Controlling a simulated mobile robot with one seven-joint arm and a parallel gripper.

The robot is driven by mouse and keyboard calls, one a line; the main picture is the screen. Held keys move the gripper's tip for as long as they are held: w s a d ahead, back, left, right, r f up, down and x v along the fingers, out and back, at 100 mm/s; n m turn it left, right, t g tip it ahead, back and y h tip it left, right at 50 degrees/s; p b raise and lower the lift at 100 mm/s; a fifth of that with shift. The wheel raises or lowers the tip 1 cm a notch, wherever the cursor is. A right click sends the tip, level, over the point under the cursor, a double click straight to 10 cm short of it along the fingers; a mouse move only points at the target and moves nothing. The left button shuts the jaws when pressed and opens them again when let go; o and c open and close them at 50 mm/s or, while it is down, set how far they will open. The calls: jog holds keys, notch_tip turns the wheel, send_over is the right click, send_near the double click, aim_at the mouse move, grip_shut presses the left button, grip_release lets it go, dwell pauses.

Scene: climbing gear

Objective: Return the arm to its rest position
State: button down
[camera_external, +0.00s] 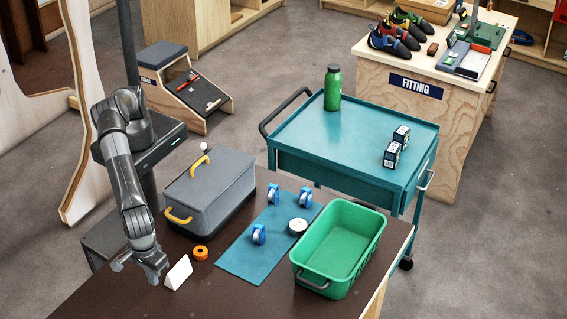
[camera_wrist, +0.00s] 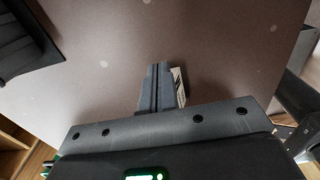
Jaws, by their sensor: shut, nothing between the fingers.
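My arm (camera_external: 128,185) reaches down from its column at the left over the brown table. My gripper (camera_external: 154,274) is low near the table's left end, beside a small white folded card (camera_external: 179,272). In the wrist view my gripper (camera_wrist: 157,70) has its two fingers together, with nothing between them. The edge of a pale card with dark marks (camera_wrist: 180,86) shows just right of the fingers. I cannot tell whether the fingers touch it.
The brown table (camera_external: 118,296) holds a grey box with yellow handles (camera_external: 213,181), an orange ring (camera_external: 200,253), a blue mat (camera_external: 240,265) with blue-and-white rolls, a white roll (camera_external: 298,226) and an empty green bin (camera_external: 340,245). A teal cart (camera_external: 350,135) stands behind.

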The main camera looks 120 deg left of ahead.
notch_tip(320, 180, up, 3)
jog(key=shift+f, duration=0.1)
